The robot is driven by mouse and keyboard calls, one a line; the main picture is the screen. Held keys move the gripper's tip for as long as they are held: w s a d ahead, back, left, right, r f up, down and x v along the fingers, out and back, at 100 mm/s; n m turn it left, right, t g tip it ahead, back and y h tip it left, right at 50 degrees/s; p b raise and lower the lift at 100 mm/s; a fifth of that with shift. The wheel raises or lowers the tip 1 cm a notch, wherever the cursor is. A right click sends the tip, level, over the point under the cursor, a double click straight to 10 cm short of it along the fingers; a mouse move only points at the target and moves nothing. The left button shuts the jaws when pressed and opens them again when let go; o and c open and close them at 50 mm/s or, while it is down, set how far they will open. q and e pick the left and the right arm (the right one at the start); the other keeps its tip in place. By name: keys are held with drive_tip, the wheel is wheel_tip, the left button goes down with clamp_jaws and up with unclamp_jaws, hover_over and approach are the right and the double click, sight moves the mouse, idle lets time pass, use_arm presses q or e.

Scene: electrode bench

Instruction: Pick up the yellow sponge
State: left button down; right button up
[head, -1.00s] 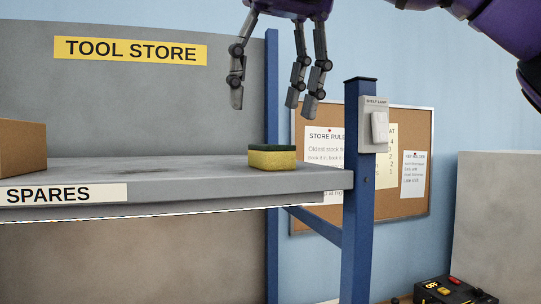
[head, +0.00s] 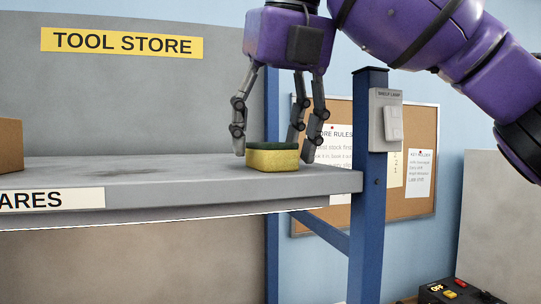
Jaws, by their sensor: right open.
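The yellow sponge (head: 271,160), with a dark green top layer, lies flat on the grey shelf (head: 180,188) near its right end. My right gripper (head: 275,154) is open and comes down from above. One finger is at the left end of the sponge, and the other two are at its right end and partly behind it. The fingertips are low, about level with the sponge; I cannot tell whether they touch it. My left gripper is not in the head view.
A blue post (head: 368,180) with a shelf lamp switch (head: 388,122) stands just right of the sponge. A cardboard box (head: 10,146) is at the shelf's left. A cork board (head: 415,195) hangs behind. The shelf between box and sponge is clear.

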drive_tip(key=shift+s+r, duration=0.1)
drive_tip(key=c, duration=0.8)
drive_tip(key=shift+r, duration=0.1)
drive_tip(key=shift+r, duration=0.2)
wheel_tip(320, 180, up, 3)
drive_tip(key=shift+f, duration=0.15)
drive_tip(key=s+r, duration=0.9)
drive_tip(key=s, duration=0.5)
drive_tip(key=shift+r, duration=0.35)
